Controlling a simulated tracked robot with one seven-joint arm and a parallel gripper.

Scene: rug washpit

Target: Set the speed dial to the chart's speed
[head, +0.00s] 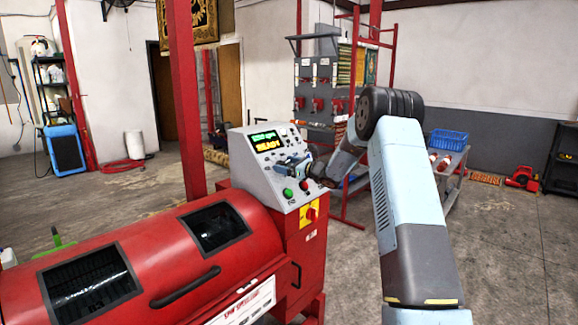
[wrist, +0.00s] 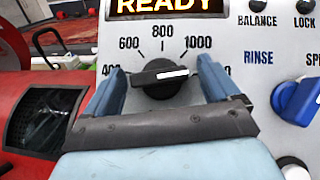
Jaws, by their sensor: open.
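The speed dial (wrist: 163,82) is a black knob with a white pointer line on the grey control panel (wrist: 250,60). Its scale shows 400, 600, 800 and 1000, and a last number at the right is mostly hidden by a finger. The white line points right, tilted slightly up, towards that last number. My gripper (wrist: 160,76) is open, with one blue finger on each side of the knob and a gap on both sides. In the head view my gripper (head: 293,165) is at the panel and hides the dial. A white chart (head: 250,303) is on the red machine's front; its values are unreadable.
The display (wrist: 170,7) reads READY. A blue RINSE knob (wrist: 300,98) sits right of the dial. Green (head: 288,193) and red (head: 304,185) buttons and a red switch on a yellow plate (head: 309,213) are below. The red drum (head: 140,255) lies left.

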